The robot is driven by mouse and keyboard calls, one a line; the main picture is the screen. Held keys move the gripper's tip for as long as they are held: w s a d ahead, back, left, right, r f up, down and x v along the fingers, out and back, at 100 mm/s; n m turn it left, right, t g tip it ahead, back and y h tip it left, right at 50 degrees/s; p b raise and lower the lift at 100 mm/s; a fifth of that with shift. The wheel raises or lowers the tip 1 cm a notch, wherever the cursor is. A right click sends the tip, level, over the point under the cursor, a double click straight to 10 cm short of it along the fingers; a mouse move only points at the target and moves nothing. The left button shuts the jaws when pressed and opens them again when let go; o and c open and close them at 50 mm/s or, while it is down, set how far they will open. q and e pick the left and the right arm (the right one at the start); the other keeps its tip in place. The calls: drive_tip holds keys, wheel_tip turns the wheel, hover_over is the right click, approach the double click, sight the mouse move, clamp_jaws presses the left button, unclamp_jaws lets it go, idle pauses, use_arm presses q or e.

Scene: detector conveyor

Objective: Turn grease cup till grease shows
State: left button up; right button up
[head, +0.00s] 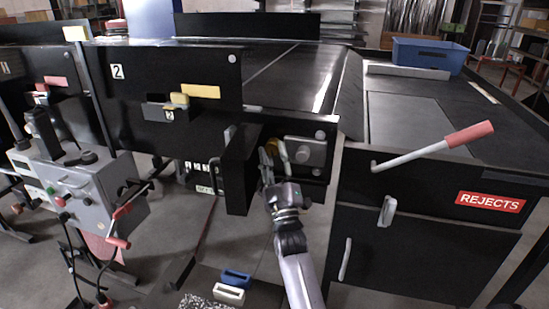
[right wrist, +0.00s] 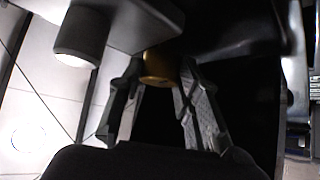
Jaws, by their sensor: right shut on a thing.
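The brass grease cup (head: 271,147) sits under the edge of the conveyor's black side, beside a grey bearing block. It also shows in the right wrist view as a gold cylinder (right wrist: 161,66) between the fingertips. My right gripper (head: 273,158) reaches up to it from below and is shut on it, one finger on each side. The fingers hide part of the cup in the head view. Grease cannot be made out at this size. My left gripper is not in view.
The grey bearing block (head: 305,151) is right of the cup. A black hinged panel (head: 238,170) stands close on the left of my gripper. The rejects cabinet (head: 425,245), with a red-handled lever (head: 435,149), stands at right. A grey control box (head: 85,190) is at left.

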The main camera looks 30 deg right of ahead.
drive_tip(key=o, duration=1.1)
drive_tip(key=shift+o, duration=0.2)
drive_tip(key=shift+f, duration=0.1)
drive_tip(key=v, duration=0.8)
drive_tip(key=shift+s, duration=0.1)
